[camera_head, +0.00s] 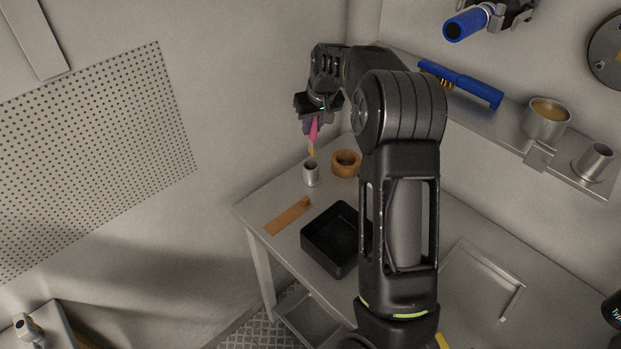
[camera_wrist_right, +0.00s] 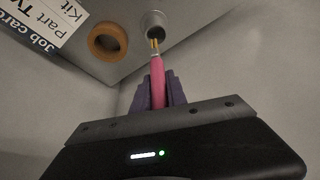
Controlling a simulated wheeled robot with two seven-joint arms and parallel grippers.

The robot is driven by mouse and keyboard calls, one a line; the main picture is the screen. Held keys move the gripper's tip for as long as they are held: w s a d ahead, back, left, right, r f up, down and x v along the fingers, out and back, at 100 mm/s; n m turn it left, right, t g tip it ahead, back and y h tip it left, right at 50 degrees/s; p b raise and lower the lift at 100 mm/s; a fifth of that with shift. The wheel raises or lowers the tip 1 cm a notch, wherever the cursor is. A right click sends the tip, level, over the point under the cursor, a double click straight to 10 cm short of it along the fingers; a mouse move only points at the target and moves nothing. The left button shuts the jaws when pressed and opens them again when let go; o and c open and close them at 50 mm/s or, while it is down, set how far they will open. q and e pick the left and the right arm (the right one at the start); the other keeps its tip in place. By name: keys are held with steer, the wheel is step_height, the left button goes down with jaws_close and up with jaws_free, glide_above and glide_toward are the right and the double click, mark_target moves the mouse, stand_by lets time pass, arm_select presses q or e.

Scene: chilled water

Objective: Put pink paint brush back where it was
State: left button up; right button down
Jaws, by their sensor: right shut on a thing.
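The pink paint brush (camera_head: 313,129) is held in my right gripper (camera_head: 313,118), bristles pointing down. In the right wrist view the brush (camera_wrist_right: 157,80) sits between the purple finger pads of the right gripper (camera_wrist_right: 159,90). Its yellowish tip overlaps the small grey metal cup (camera_wrist_right: 153,19) in that view. In the head view the tip shows just above the same cup (camera_head: 311,175), which stands on the table; I cannot tell whether the tip is inside the rim. My left gripper is not in view.
A round orange-brown ring (camera_head: 346,163) lies beside the cup. A brown strip (camera_head: 288,216) and a black tray (camera_head: 331,240) are on the table (camera_head: 266,198). A wall shelf (camera_head: 511,123) holds a blue brush (camera_head: 460,83) and metal cups (camera_head: 594,162). Walls stand close behind.

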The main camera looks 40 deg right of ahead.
mark_target(311, 149)
steer(key=shift+w+a+r, duration=0.15)
steer(key=shift+a+r, duration=0.05)
steer(key=shift+a, duration=0.1)
steer(key=shift+f+b, duration=0.5)
steer(key=shift+f, duration=2)
steer(key=shift+f+b, duration=1.45)
steer(key=shift+f, duration=1.05)
steer(key=shift+f, duration=0.2)
steer(key=c, duration=1.3)
jaws_free()
